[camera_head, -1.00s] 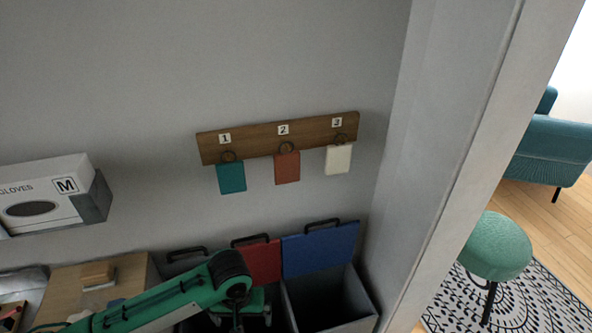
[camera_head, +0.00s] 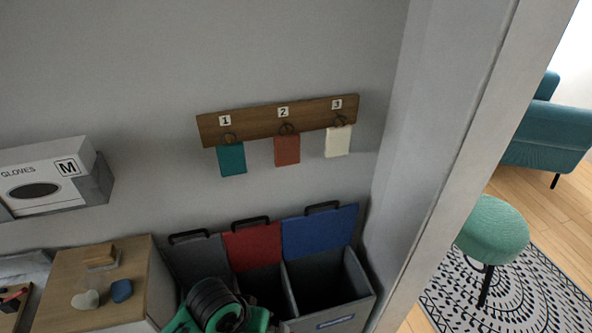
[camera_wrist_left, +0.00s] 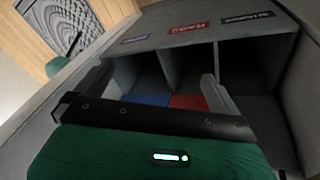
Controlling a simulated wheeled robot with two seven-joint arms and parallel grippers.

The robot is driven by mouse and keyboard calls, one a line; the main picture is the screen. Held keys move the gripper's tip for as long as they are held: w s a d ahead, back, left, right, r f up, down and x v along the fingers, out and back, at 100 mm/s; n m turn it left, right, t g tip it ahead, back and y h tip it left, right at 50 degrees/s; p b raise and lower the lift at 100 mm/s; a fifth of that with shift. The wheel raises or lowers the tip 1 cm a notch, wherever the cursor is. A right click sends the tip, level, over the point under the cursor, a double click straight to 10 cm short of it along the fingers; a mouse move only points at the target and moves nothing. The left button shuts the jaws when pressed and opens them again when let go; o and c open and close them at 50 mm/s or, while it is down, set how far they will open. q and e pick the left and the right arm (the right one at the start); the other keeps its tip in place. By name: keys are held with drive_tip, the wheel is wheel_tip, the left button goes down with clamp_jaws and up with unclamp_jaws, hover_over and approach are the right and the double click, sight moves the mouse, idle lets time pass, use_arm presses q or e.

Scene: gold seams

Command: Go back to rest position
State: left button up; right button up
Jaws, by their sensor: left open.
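My left arm (camera_head: 214,302) shows green and black at the bottom of the head view, in front of the sorting bin. Its fingers are not clear there. In the left wrist view my left gripper (camera_wrist_left: 157,77) is open, its two fingers wide apart, with nothing seen held between them. The grey bin (camera_head: 362,290) with several compartments stands behind the arm; it fills much of the wrist view (camera_wrist_left: 195,32), its labels upside down. I cannot tell the gap between fingers and bin. My right gripper is in neither view.
A wooden board (camera_head: 253,130) with teal, red and cream tags hangs on the wall. A glove box (camera_head: 50,195) is at left. A wooden surface (camera_head: 65,268) holds a brush, a pale stone and a blue stone. A wall edge (camera_head: 440,180) stands right; a green stool (camera_head: 492,230) is beyond.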

use_arm(q)
drive_tip(key=s+a+f+t+y, duration=0.1)
drive_tip(key=s+a+y, duration=0.1)
drive_tip(key=s+a, duration=0.4)
drive_tip(key=s+a+y, duration=0.1)
drive_tip(key=s+a, duration=0.3)
drive_tip(key=a, duration=0.5)
wheel_tip(320, 180, down, 32)
drive_tip(key=s+g, duration=0.1)
drive_tip(key=s, duration=0.1)
drive_tip(key=s+a+f+g, duration=0.1)
drive_tip(key=s+a+f, duration=0.1)
drive_tip(key=s+f, duration=1.6)
drive_tip(key=shift+a+f, duration=0.15)
drive_tip(key=shift+a, duration=0.25)
